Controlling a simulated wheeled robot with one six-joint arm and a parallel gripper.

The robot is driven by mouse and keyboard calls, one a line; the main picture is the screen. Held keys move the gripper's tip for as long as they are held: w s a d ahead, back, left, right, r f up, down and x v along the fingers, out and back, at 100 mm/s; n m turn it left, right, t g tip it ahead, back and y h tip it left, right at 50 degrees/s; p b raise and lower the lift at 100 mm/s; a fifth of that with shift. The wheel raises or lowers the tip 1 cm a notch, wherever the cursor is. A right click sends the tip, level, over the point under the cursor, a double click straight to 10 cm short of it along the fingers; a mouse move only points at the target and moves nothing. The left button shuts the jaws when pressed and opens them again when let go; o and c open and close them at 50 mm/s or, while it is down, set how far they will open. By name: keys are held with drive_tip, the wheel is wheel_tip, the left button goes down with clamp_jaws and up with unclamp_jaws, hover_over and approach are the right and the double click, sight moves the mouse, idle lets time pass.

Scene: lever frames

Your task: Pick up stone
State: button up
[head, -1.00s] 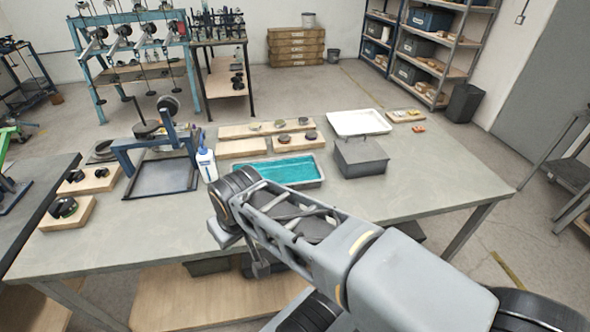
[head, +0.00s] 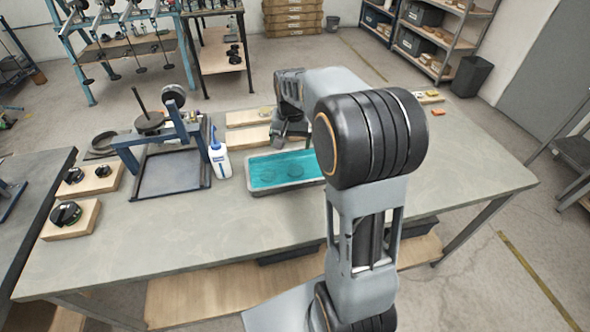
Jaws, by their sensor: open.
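My gripper (head: 288,136) hangs at the end of my extended arm, over the right end of the pale wooden boards. It is small and dark in the head view; its jaws are open and I see nothing held in them. A small light stone-like piece (head: 265,111) sits on the back board (head: 240,118). The front board (head: 248,138) is bare on its visible left part. The other small stone-like pieces on the right of the boards are hidden behind my gripper and arm.
An orange piece (head: 438,113) lies at the back right. The table front is clear.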

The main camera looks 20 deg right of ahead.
drive_tip(key=w+d+f+m, duration=0.1)
drive_tip(key=w+d+f, duration=0.1)
drive_tip(key=w+f, duration=0.1)
drive_tip(key=p, duration=0.1)
hover_over(295, 170)
drive_tip(key=shift+g, duration=0.4)
drive_tip(key=f, duration=0.7)
drive_tip(key=shift+s+a+f, duration=0.15)
drive_tip(key=shift+a+f, duration=0.05)
drive_tip(key=shift+a, duration=0.05)
drive_tip(key=shift+d+f+p, duration=0.2)
drive_tip(key=shift+f+p, duration=0.55)
drive_tip(key=shift+f, duration=2.4)
drive_tip(key=shift+c, duration=0.3)
drive_tip(key=c, duration=1)
drive_tip(key=shift+r, duration=0.15)
